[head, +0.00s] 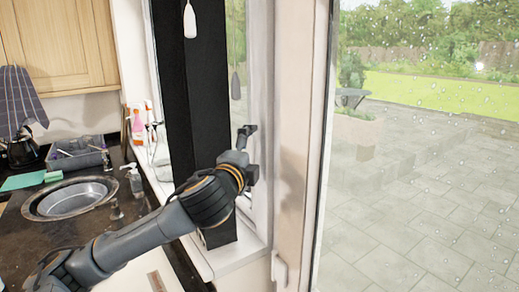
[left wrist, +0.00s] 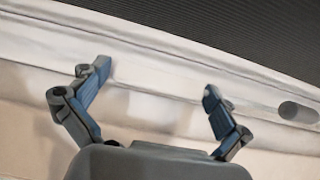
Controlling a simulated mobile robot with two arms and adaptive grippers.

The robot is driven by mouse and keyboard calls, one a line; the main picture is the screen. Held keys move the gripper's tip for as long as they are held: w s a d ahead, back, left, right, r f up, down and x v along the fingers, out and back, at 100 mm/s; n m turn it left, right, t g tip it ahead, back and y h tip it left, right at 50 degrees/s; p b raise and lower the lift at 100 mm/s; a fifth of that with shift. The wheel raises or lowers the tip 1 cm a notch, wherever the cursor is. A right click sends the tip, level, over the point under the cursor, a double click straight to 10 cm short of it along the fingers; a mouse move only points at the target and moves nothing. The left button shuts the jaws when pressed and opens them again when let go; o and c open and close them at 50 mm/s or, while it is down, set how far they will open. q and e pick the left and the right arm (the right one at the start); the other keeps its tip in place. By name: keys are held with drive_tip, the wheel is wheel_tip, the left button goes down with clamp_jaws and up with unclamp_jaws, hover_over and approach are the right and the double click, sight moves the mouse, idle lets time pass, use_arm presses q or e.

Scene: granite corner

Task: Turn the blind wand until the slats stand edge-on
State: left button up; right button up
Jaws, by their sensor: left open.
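The blind (head: 190,90) is a tall dark panel at the window in the head view; single slats cannot be made out there. In the left wrist view a dark, finely ribbed surface (left wrist: 240,25) that looks like the blind fills the top. A white pull (head: 190,20) hangs in front of the blind. I cannot make out the wand for certain; a short grey cylinder (left wrist: 298,112) lies right of my fingers and may be its end. My left gripper (head: 249,152) is beside the blind's right edge. Its fingers (left wrist: 155,95) are spread, with nothing between them. My right gripper is not in view.
The white window frame (head: 293,130) stands close right of my left gripper. A dark counter with a round sink (head: 70,199), a soap bottle (head: 135,182) and a spray bottle (head: 138,128) lies to the left. A wet patio shows through the glass.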

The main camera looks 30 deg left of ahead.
use_arm(q)
drive_tip(key=shift+a, duration=0.15)
drive_tip(key=shift+w, duration=0.1)
drive_tip(key=shift+c, duration=0.2)
drive_tip(key=c, duration=0.9)
drive_tip(key=shift+r+n+g+y+p, duration=0.15)
drive_tip(key=shift+n+g+y+p, duration=0.15)
drive_tip(key=shift+n+y+p, duration=0.3)
drive_tip(key=shift+y, duration=0.6)
drive_tip(key=o, duration=0.9)
drive_tip(key=shift+o, duration=0.2)
